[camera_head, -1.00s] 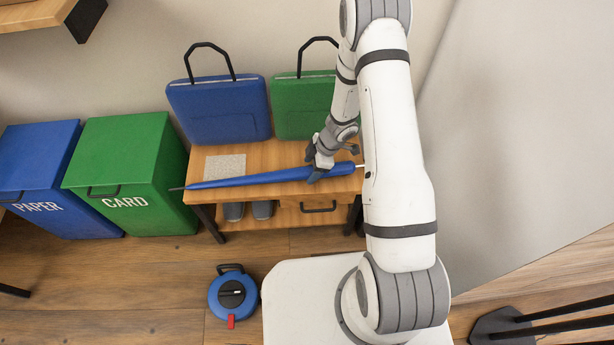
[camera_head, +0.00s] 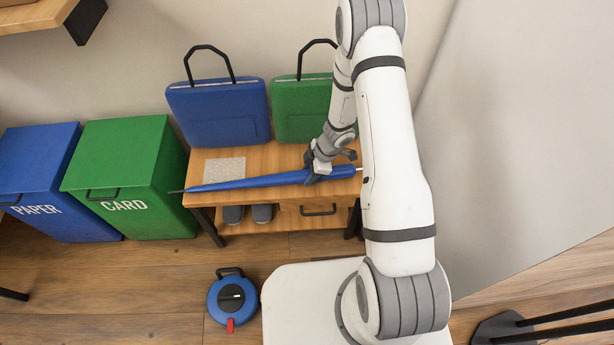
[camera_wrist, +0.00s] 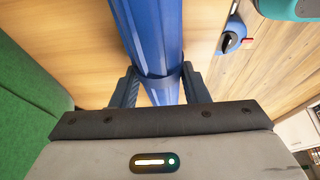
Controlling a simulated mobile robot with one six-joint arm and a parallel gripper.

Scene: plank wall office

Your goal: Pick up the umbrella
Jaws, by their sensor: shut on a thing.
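The blue umbrella (camera_head: 250,182) is furled and lies along the front of the wooden bench (camera_head: 285,155). Its dark tip points left past the bench's edge, and its handle end is partly hidden behind my arm. My gripper (camera_head: 317,177) is shut on the umbrella near its right part. In the wrist view the umbrella (camera_wrist: 155,40) runs between the two dark fingers of my gripper (camera_wrist: 160,88), with one finger on each side. I cannot tell whether the umbrella is clear of the bench top.
A blue bag (camera_head: 220,112) and a green bag (camera_head: 300,105) stand at the bench's back. Green (camera_head: 130,175) and blue (camera_head: 40,185) bins stand left. A grey square (camera_head: 225,168) lies on the bench, grey shoes (camera_head: 233,214) below. A blue reel (camera_head: 232,298) sits on the floor.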

